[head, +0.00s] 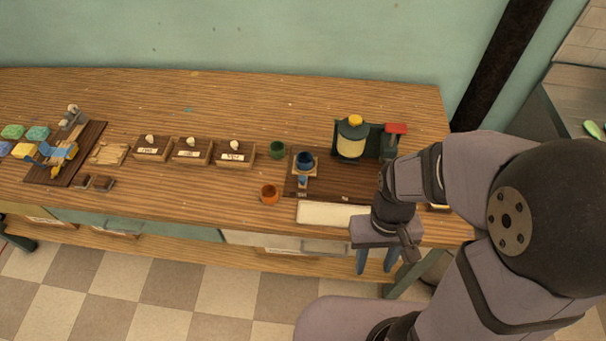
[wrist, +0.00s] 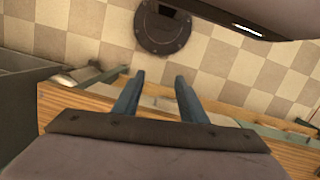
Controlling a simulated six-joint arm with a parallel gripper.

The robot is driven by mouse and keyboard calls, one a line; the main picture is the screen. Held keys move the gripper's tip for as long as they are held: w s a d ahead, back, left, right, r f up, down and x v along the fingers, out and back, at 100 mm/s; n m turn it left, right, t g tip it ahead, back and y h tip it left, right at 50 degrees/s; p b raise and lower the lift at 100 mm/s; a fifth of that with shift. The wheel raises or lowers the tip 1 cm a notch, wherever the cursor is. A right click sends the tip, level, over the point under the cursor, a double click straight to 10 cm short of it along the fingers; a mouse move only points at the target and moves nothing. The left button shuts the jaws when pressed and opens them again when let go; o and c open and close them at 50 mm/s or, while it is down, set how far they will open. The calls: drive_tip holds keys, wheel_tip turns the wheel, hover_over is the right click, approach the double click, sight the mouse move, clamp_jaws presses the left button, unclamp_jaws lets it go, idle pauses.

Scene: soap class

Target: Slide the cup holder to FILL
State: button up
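The cup holder (head: 302,173) is a small light wooden piece at the left end of a dark board, with a blue cup (head: 305,160) standing in it. A dispenser (head: 351,142) with a yellow-topped cylinder and a red part stands at the back of the same board, right of the holder. No FILL label is readable. My gripper (head: 377,262) hangs at the table's front edge, to the right of and nearer than the holder, apart from it. In the wrist view its two blue fingers (wrist: 160,92) are spread with nothing between them.
A green cup (head: 277,150) and an orange cup (head: 269,194) stand left of the board. A white tray (head: 325,213) lies in front. Wooden boxes (head: 235,155) with labels line up further left. The back strip of the table (head: 250,95) is clear.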

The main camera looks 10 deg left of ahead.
sight(303, 178)
drive_tip(key=shift+n, duration=0.7)
drive_tip(key=w+a+f, duration=0.3)
drive_tip(key=w+a, duration=0.1)
drive_tip(key=w, duration=0.1)
drive_tip(key=w+a+f+b, duration=0.1)
drive_tip(key=w+a+f, duration=0.2)
drive_tip(key=w+a, duration=0.2)
drive_tip(key=w+a+f+b, duration=0.1)
drive_tip(key=w+a+f, duration=0.3)
drive_tip(key=w, duration=0.3)
drive_tip(key=shift+w+a, duration=0.15)
drive_tip(key=shift+a, duration=0.05)
drive_tip(key=w+a, duration=0.1)
drive_tip(key=w, duration=0.1)
drive_tip(key=w+a+r+m+t, duration=0.1)
drive_tip(key=w, duration=0.1)
drive_tip(key=w+a+r+m, duration=0.1)
drive_tip(key=w, duration=0.1)
drive_tip(key=shift+w, duration=0.25)
drive_tip(key=w+r+m, duration=0.1)
drive_tip(key=r+m, duration=0.1)
drive_tip(key=w+a+r+m, duration=0.1)
drive_tip(key=w+r+m, duration=0.1)
drive_tip(key=m, duration=0.1)
drive_tip(key=w+a+r+m+t, duration=0.1)
drive_tip(key=r+m, duration=0.1)
drive_tip(key=shift+w+m, duration=0.35)
drive_tip(key=shift+m, duration=0.05)
drive_tip(key=shift+s+m, duration=0.2)
drive_tip(key=shift+m, duration=0.9)
